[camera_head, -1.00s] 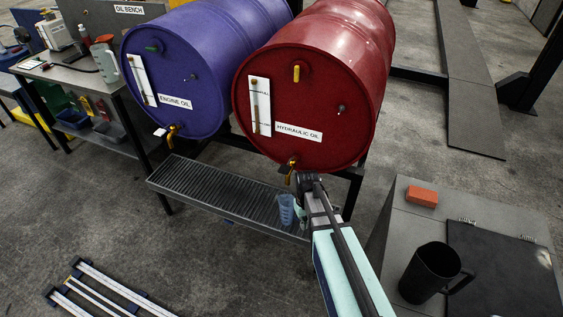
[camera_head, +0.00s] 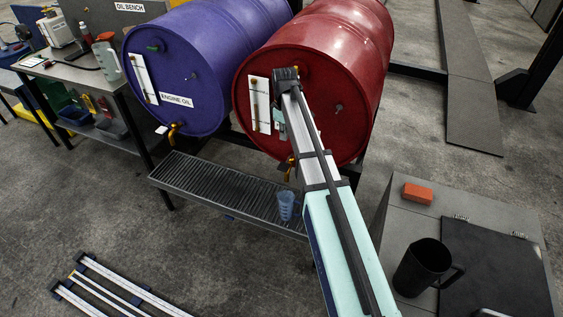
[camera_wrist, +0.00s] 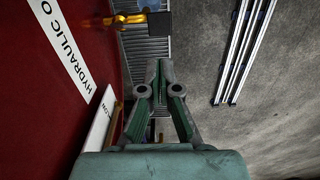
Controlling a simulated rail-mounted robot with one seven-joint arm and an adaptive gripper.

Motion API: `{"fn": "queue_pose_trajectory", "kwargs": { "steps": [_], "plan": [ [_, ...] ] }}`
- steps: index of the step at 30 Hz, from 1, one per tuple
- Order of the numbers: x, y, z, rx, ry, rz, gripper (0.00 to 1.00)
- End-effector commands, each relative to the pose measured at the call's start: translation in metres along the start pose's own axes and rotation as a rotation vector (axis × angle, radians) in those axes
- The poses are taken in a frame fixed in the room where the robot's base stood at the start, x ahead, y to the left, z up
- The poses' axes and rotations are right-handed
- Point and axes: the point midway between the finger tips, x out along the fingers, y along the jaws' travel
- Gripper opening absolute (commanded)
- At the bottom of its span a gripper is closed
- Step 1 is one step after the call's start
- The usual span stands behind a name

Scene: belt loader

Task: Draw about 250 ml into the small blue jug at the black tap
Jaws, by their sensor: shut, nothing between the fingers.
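The small blue jug (camera_head: 286,206) stands upright on the drip grating, below the tap (camera_head: 291,169) of the red hydraulic oil drum (camera_head: 345,60). I cannot make out its fill level, and no stream shows. In the wrist view the tap has a yellow body (camera_wrist: 130,18) and a black block-like handle (camera_wrist: 159,23). My gripper (camera_wrist: 160,75) is shut and empty in front of the drum face, apart from the tap. In the head view my arm covers part of the drum face, and my fingertips are hidden.
The drip grating (camera_head: 195,180) runs below both drums. The purple engine oil drum (camera_head: 180,60) lies to the left with its own tap (camera_head: 173,131). A black jug (camera_head: 422,268) and an orange brick (camera_head: 418,194) are on the grey surface at right. A white gauge board (camera_head: 259,105) is beside my arm.

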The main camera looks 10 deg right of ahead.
Motion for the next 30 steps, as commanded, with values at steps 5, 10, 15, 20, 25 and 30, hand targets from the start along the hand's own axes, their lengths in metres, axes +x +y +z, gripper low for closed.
{"fn": "queue_pose_trajectory", "kwargs": {
  "steps": [5, 10, 15, 20, 25, 30],
  "plan": [
    [0.000, -0.001, 0.001, -0.031, -0.001, -0.002, 0.00],
    [0.001, -0.001, 0.001, -0.030, -0.001, -0.002, 0.00],
    [0.003, -0.001, 0.001, -0.029, -0.001, -0.002, 0.00],
    [0.014, -0.001, 0.001, -0.029, -0.002, -0.002, 0.00],
    [0.039, -0.001, 0.001, -0.028, -0.003, -0.004, 0.00],
    [0.069, -0.001, 0.001, -0.028, -0.002, -0.004, 0.00]
  ]
}}
